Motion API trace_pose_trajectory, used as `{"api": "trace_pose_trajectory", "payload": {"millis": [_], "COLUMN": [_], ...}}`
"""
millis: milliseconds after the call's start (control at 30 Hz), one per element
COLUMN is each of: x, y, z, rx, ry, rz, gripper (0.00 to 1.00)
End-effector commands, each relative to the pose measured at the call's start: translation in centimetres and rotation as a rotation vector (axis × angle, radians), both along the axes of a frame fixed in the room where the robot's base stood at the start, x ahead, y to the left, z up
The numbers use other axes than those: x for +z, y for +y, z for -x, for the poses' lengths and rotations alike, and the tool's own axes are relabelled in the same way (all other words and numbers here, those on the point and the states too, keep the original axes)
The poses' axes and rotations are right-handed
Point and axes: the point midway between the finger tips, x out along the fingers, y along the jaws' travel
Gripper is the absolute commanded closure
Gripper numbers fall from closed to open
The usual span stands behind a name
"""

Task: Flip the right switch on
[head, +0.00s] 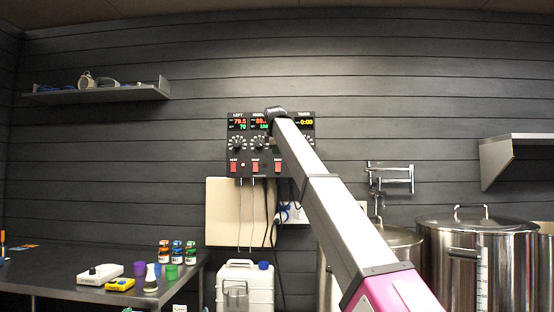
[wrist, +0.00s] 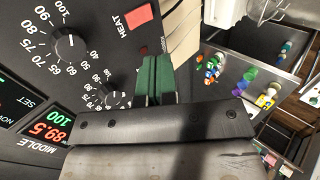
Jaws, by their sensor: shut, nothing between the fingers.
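A black control panel (head: 246,155) with displays, dials and red switches hangs on the back wall in the head view. Its rightmost red switch (head: 278,167) shows just left of my arm; whether it is on or off is too small to tell. My gripper (head: 276,113) is in front of the panel's upper middle, above that switch, and hides part of the displays. In the wrist view my gripper's green fingers (wrist: 155,62) are shut together and empty, close to the panel face. A red HEAT switch (wrist: 138,14), seemingly the middle one, shows beyond them. The rightmost switch is not identifiable there.
Steel pots (head: 477,240) stand at the right. A white jug (head: 244,285) stands below the panel, with cables hanging nearby. A table (head: 50,262) with small bottles and devices is at the left. Shelves (head: 110,93) are on the wall.

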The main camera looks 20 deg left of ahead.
Motion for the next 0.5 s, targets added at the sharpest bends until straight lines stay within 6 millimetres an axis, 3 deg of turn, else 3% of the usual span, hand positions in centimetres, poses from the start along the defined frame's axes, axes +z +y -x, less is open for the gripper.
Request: {"api": "trace_pose_trajectory", "payload": {"millis": [200,500], "x": [0.98,1.06], "y": [-0.25,-0.26], "z": [1.05,1.13], "rx": [0.000,0.000], "ry": [0.000,0.001], "rz": [0.000,0.000], "gripper": [1.00,1.00]}}
